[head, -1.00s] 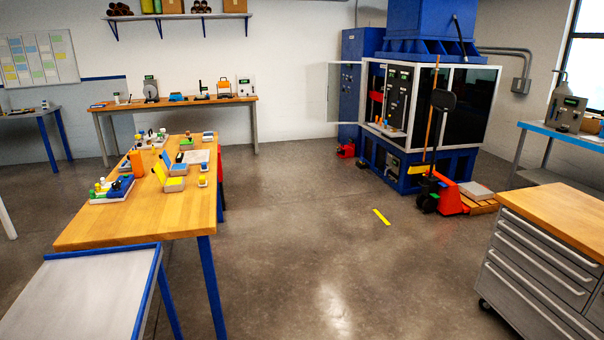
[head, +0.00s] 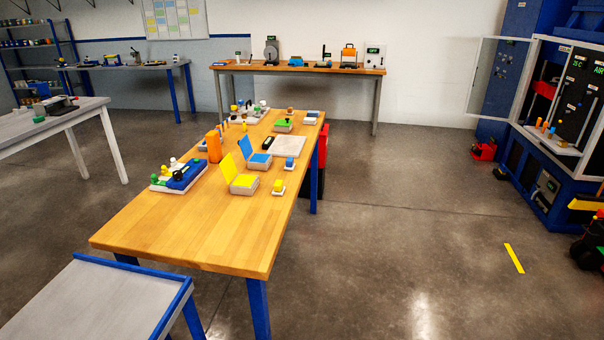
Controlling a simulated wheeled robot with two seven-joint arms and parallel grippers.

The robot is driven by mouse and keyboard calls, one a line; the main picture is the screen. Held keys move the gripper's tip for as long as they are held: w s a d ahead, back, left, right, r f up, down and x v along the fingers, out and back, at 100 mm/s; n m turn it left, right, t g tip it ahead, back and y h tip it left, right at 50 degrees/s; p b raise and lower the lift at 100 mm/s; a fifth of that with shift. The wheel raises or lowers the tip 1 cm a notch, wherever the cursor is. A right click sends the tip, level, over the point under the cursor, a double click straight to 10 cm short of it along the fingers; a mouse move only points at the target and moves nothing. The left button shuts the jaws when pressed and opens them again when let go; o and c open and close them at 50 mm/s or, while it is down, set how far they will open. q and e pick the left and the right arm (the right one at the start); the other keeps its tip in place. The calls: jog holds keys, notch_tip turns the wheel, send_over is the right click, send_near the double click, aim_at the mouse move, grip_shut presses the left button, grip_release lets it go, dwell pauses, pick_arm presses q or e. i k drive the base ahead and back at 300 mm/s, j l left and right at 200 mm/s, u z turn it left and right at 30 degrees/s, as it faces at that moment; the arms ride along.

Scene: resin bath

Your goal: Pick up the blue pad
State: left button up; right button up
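On the wooden table, an open grey case with a raised blue lid has a flat blue pad (head: 260,158) on its top. A small blue block (head: 290,163) on a white base sits just right of it. I cannot tell for sure which blue piece the task names. A similar open case with a yellow top (head: 244,181) stands in front of the blue one, and a small yellow block (head: 278,186) on a white base is to its right. Neither of my grippers is in view.
The wooden table (head: 190,230) has a bare near end. A blue-edged grey table (head: 95,300) stands in front of it. An orange block (head: 214,146) and a tray of coloured pieces (head: 180,177) are left of the cases. Open floor lies right of the table.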

aim_at(289, 165)
jog(key=i+l+u, duration=0.25)
jog(key=u, duration=0.3)
jog(key=i+l+u, duration=0.2)
jog(key=u, duration=0.2)
jog(key=i+l+u, duration=0.2)
jog(key=u, duration=0.2)
jog(key=i+l+u, duration=0.15)
jog(key=l, duration=0.25)
jog(key=i+l+u, duration=0.1)
jog(key=l, duration=0.35)
jog(key=i+l+u, duration=0.15)
jog(key=l, duration=0.35)
jog(key=i+l+u, duration=0.1)
jog(key=l, duration=0.35)
jog(key=i+l+u, duration=0.15)
jog(key=l, duration=0.35)
jog(key=i, duration=0.05)
